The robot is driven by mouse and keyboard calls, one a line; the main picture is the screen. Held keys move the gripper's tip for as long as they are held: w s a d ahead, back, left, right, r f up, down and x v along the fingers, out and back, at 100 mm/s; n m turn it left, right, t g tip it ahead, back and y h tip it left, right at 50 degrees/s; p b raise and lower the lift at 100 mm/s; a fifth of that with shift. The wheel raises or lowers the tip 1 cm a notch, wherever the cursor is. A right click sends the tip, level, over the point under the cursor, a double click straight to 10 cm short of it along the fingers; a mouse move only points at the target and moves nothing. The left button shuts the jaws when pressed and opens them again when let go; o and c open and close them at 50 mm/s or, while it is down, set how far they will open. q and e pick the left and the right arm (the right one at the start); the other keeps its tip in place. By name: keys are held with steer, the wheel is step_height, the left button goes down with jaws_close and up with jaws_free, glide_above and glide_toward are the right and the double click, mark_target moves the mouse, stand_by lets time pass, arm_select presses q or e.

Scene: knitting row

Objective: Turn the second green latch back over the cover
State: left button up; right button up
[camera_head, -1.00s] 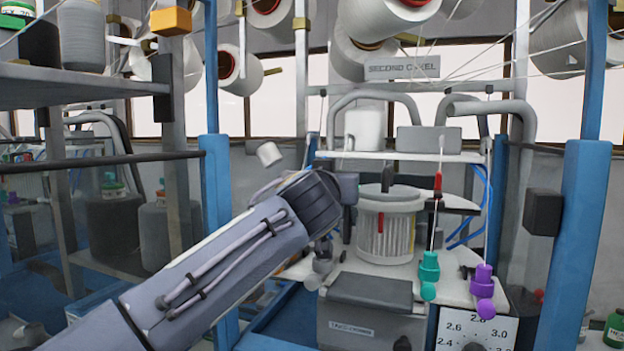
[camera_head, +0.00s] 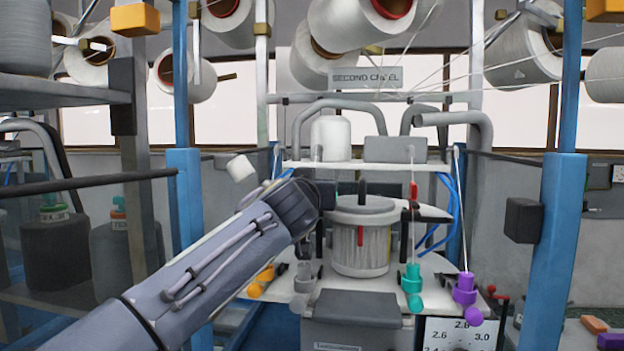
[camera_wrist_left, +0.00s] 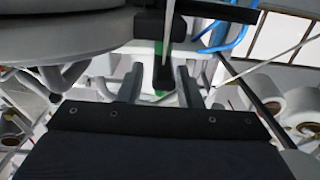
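The round grey cover (camera_head: 368,205) sits on the ribbed cylinder (camera_head: 361,248) in the middle of the machine. My left gripper (camera_head: 324,208) is at the cover's left side in the head view, its fingertips mostly hidden by my wrist. In the left wrist view the two fingers (camera_wrist_left: 158,86) stand apart. A dark bar with green parts (camera_wrist_left: 162,95), which looks like a green latch, shows between or just beyond them; I cannot tell whether they touch it. The cover's dark underside or rim (camera_wrist_left: 60,30) fills the upper left there. My right gripper is not in view.
A teal fitting (camera_head: 412,287) and a purple fitting (camera_head: 465,290) hang at the front right. Blue posts (camera_head: 186,230) flank the machine. Yarn cones hang above.

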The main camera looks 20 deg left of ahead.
arm_select(q)
steer(key=shift+w+a, duration=0.1)
steer(key=shift+w, duration=0.15)
jaws_close()
